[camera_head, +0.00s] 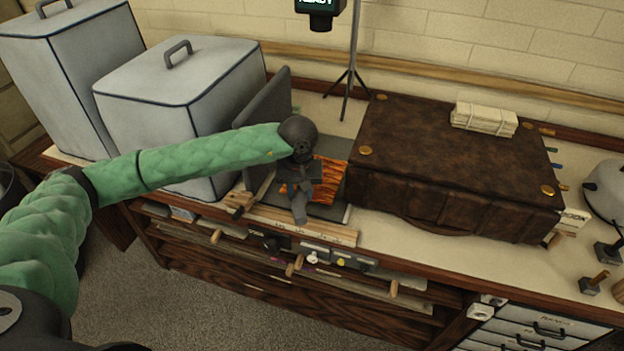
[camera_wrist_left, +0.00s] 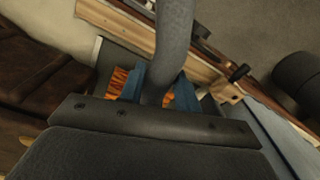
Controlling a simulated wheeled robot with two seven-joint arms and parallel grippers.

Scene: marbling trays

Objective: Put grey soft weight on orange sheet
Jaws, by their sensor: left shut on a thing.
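The orange sheet (camera_head: 330,178), with a streaked pattern, lies on a dark grey board or tray on the bench. My left gripper (camera_head: 299,186) is over its left part and hides some of it. The grey soft weight (camera_head: 299,211) hangs from the gripper towards the bench's front edge. In the left wrist view the blue fingers of the left gripper (camera_wrist_left: 160,88) are shut on the long grey weight (camera_wrist_left: 175,38), with orange sheet (camera_wrist_left: 118,82) on both sides below. I cannot tell whether the weight touches the sheet. My right gripper is out of view.
A brown leather case (camera_head: 450,150) with a paper bundle (camera_head: 484,119) on top stands close to the right. A pale lidded box (camera_head: 178,95) and an upright dark panel (camera_head: 268,112) are on the left. A stand (camera_head: 350,75) is behind. A wooden strip (camera_head: 320,231) runs along the front.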

